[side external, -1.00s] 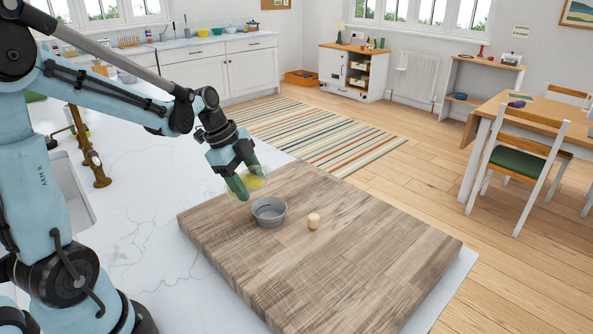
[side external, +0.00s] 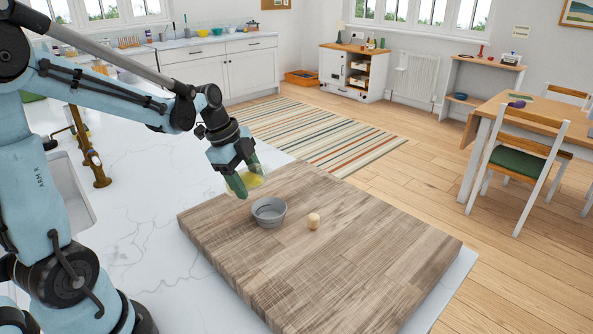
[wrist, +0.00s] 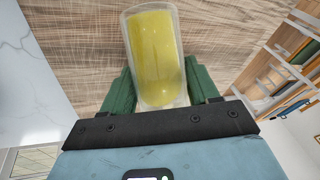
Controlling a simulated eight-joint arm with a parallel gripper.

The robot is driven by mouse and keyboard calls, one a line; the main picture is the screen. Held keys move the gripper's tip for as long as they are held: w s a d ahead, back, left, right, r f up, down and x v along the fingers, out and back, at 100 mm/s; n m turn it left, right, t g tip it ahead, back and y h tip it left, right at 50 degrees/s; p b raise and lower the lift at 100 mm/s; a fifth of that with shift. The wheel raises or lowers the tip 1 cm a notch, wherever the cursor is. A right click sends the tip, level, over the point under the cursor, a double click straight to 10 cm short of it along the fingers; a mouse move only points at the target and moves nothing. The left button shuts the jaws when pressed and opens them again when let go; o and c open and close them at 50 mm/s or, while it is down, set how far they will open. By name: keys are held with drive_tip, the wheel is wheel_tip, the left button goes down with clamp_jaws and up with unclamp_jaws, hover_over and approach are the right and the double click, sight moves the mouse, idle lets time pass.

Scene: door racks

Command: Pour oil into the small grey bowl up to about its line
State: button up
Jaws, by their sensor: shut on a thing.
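The small grey bowl (side external: 269,213) stands on the wooden board. No oil can be made out inside it from here, and its line cannot be seen. My gripper (side external: 244,183) is just behind and left of the bowl, above the board's far left corner. Its green fingers are shut on a clear container of yellow oil (side external: 254,181). In the wrist view the oil container (wrist: 154,58) sits between my two green fingers (wrist: 157,90). The bowl does not show in the wrist view.
A small pale wooden piece (side external: 313,221) stands on the board right of the bowl. The thick wooden board (side external: 345,255) lies on a white marble counter (side external: 140,240), its front and right clear. A brass tap (side external: 90,155) and sink are at the left.

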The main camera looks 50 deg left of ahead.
drive_tip(key=shift+a+f+g+y+p, duration=0.15)
drive_tip(key=shift+f+g+y+p, duration=0.15)
drive_tip(key=shift+y+p, duration=0.45)
drive_tip(key=shift+a+f+g+y+p, duration=0.1)
drive_tip(key=shift+f+g+y+p, duration=0.2)
drive_tip(key=shift+y, duration=0.75)
idle(3.5)
drive_tip(key=shift+s+a+f+m+y+p, duration=0.15)
drive_tip(key=shift+y+p, duration=0.1)
drive_tip(key=shift+y, duration=0.15)
drive_tip(key=shift+w+f+m+y+p, duration=0.1)
drive_tip(key=shift+m+y+p, duration=0.1)
drive_tip(key=shift+y, duration=0.2)
idle(1.9)
